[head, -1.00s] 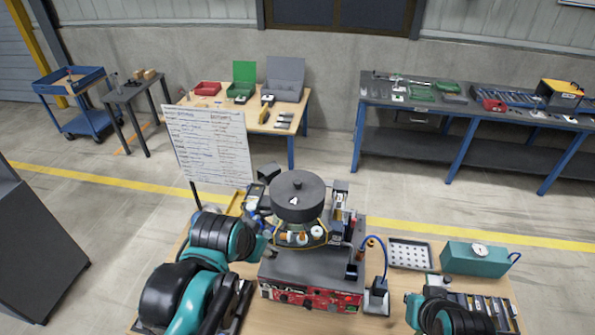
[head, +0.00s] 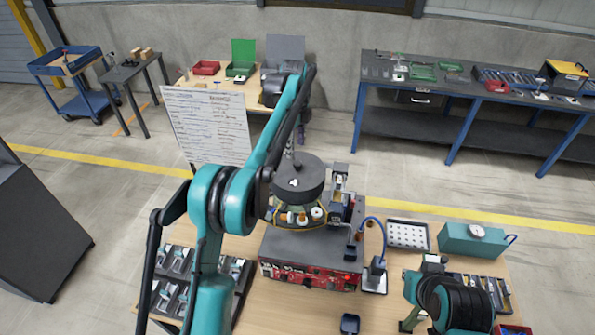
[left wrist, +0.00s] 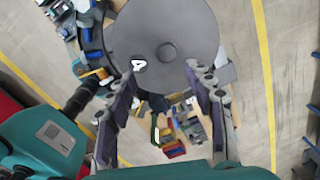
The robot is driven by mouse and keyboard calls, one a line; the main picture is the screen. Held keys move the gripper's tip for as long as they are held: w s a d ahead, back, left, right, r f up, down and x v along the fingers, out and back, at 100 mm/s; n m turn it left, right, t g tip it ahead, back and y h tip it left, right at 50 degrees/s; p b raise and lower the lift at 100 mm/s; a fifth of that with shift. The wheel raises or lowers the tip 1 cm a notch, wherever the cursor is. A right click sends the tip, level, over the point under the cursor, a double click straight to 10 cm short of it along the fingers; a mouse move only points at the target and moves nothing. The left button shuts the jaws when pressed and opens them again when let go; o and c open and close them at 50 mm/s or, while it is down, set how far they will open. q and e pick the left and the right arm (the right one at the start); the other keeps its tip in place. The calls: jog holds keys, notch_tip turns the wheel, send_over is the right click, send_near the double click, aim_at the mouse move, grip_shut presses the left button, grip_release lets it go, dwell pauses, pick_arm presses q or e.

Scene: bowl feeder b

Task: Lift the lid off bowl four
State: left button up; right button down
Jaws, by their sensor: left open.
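The dark round lid (head: 310,180), marked 4, sits on bowl four (head: 287,214) on top of the grey feeder machine. In the left wrist view the lid (left wrist: 185,30) is a wide grey disc with a small knob (left wrist: 167,52) at its centre. My left gripper (head: 297,148) hangs at the far side of the lid, with my forearm arching over from the left. In the left wrist view the left gripper (left wrist: 160,75) is open, its two fingers apart with the lid's near edge between them, and nothing is held. Contact cannot be told.
The machine base (head: 310,278) has a red front panel. A white sign (head: 208,125) stands behind my left arm. A tray of parts (head: 172,290) lies at left. A perforated tray (head: 407,235) and a teal box (head: 472,240) with a dial lie at right.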

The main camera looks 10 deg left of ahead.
aim_at(297, 163)
pick_arm(q)
jog(key=shift+w+d+f+m, duration=0.1)
jog(key=shift+w+f+m, duration=0.2)
jog(key=shift+f, duration=0.2)
jog(key=shift+w+f+m, duration=0.2)
jog(key=shift+f+m, duration=0.1)
jog(key=shift+f, duration=0.15)
jog(key=f, duration=0.2)
jog(key=f+p, duration=0.1)
jog(key=f, duration=0.4)
jog(key=shift+w+f, duration=0.3)
jog(key=shift+f, duration=0.05)
grip_shut()
